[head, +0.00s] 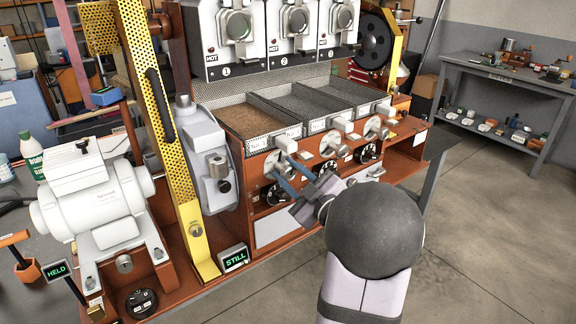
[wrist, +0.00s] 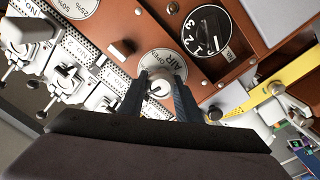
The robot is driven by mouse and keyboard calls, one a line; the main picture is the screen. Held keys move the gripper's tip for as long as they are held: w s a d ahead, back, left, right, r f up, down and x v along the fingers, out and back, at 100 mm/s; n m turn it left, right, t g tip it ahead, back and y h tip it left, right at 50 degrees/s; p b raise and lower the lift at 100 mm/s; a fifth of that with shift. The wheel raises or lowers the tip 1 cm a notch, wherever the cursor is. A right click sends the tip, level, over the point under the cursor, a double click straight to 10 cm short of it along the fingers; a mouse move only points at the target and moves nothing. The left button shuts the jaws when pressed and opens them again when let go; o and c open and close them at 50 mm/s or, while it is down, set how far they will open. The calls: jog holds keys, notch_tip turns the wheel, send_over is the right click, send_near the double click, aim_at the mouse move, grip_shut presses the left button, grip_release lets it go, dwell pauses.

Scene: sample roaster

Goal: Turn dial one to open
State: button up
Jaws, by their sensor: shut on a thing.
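Dial one (head: 273,160) is a pale round plate with a metal knob, leftmost in the row of dials on the orange roaster front. In the wrist view its plate (wrist: 163,62), lettered AIR and OPEN, lies straight ahead. My gripper (head: 284,170) reaches it from the front right. In the wrist view my gripper (wrist: 160,85) has a blue-grey finger on each side of the knob (wrist: 158,89) and is shut on it. The fingers and arm partly cover the dial. I cannot read the knob's exact setting.
A black numbered dial (wrist: 207,31) sits close beside dial one. Similar dials (head: 332,145) continue to the right. Cooling trays (head: 262,121) lie above. A yellow perforated post (head: 190,215) and a STILL display (head: 234,258) stand left. Open floor lies right.

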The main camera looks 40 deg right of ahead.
jog(key=m+p, duration=0.4)
jog(key=m, duration=0.2)
jog(key=shift+r+p, duration=0.1)
jog(key=shift+p, duration=0.2)
jog(key=m+p, duration=0.5)
jog(key=shift+g, duration=0.4)
jog(key=m+p, duration=0.5)
jog(key=shift+d+m, duration=0.1)
jog(key=shift+m, duration=0.2)
jog(key=shift+m+p, duration=1.85)
jog(key=shift+m, duration=0.25)
jog(key=shift+f, duration=0.2)
jog(key=o, duration=1.1)
jog(key=shift+c, duration=0.2)
jog(key=shift+d, duration=0.1)
